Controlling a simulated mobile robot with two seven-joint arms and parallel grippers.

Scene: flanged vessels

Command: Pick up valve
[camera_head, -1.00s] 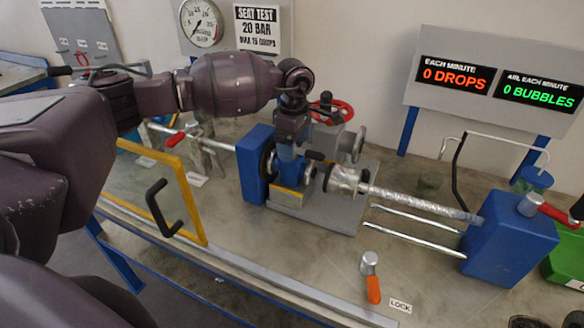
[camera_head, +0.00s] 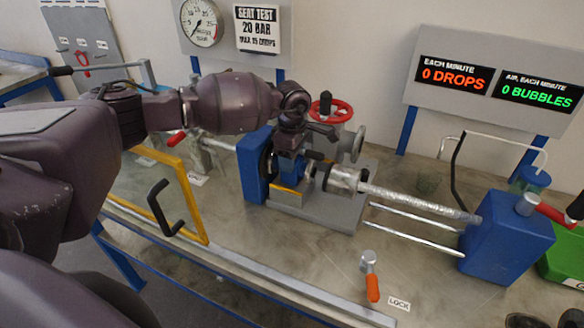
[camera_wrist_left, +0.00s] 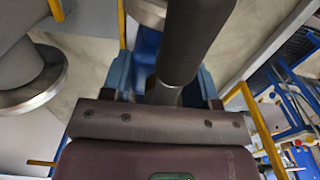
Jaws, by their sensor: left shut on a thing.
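A small blue valve body (camera_head: 290,165) sits in the test bench, between the blue block on its left and the silver clamp face on its right. My left gripper (camera_head: 290,150) reaches down onto it from above and is shut on it; its fingertips are largely hidden in the head view. In the left wrist view, the blue-grey fingers (camera_wrist_left: 165,85) stand either side of a metal stem, with a thick dark bar (camera_wrist_left: 197,35) crossing in front. Another valve, grey with a red handwheel (camera_head: 333,110), stands just behind. My right gripper is not in view.
The silver clamp screw (camera_head: 415,200) runs to a blue end block (camera_head: 508,237) on the right. A yellow-framed clear guard (camera_head: 190,205) with a black handle stands at the front left. An orange-handled lever (camera_head: 371,280) is at the front. Bench top is clear around it.

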